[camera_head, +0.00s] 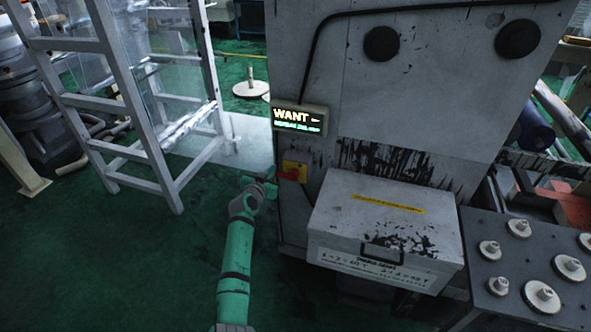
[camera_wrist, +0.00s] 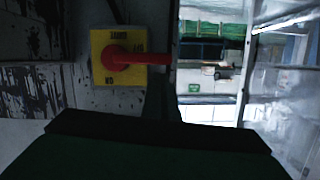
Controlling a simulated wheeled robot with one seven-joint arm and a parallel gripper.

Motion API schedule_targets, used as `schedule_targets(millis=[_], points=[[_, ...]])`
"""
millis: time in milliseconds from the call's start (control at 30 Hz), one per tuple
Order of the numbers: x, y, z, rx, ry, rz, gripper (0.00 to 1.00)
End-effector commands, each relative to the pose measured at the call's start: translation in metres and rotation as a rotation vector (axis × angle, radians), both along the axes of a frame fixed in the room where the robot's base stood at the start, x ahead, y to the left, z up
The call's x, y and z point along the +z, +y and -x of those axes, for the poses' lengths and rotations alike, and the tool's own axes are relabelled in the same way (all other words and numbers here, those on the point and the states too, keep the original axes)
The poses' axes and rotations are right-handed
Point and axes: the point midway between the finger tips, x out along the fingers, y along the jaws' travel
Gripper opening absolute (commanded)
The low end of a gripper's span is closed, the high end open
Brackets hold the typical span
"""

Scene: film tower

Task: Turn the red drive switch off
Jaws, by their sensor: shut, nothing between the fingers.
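The red drive switch (camera_wrist: 140,58) is a red handle on a square yellow plate (camera_wrist: 104,76). In the wrist view the handle lies sideways, its free end to the right. Dark lettering on the plate is too blurred to read surely. In the head view the red handle (camera_head: 287,175) and yellow plate (camera_head: 301,167) are on the left edge of the grey machine. My gripper (camera_head: 263,186) is shut and empty, close beside the handle on its left. In the wrist view my gripper (camera_wrist: 160,118) is a dark shape below the switch; whether it touches the handle cannot be told.
A lit sign (camera_head: 300,119) reading WANT is above the switch. A grey box (camera_head: 385,225) sticks out right of it. A white ladder-like frame (camera_head: 140,110) stands to the left. The green floor (camera_head: 130,260) near my arm is clear.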

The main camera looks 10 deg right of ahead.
Motion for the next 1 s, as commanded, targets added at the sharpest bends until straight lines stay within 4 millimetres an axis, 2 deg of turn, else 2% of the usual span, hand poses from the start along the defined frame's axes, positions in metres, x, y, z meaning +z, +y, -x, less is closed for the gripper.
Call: schedule_targets(millis=[300, 767, 1000], points=[[-0.010, -0.005, 0.002, -0.010, 0.064, 0.125, 0.00], [-0.014, -0.017, 0.004, -0.024, 0.083, 0.155, 0.00], [-0.015, -0.007, 0.005, -0.014, 0.084, 0.155, 0.00]])
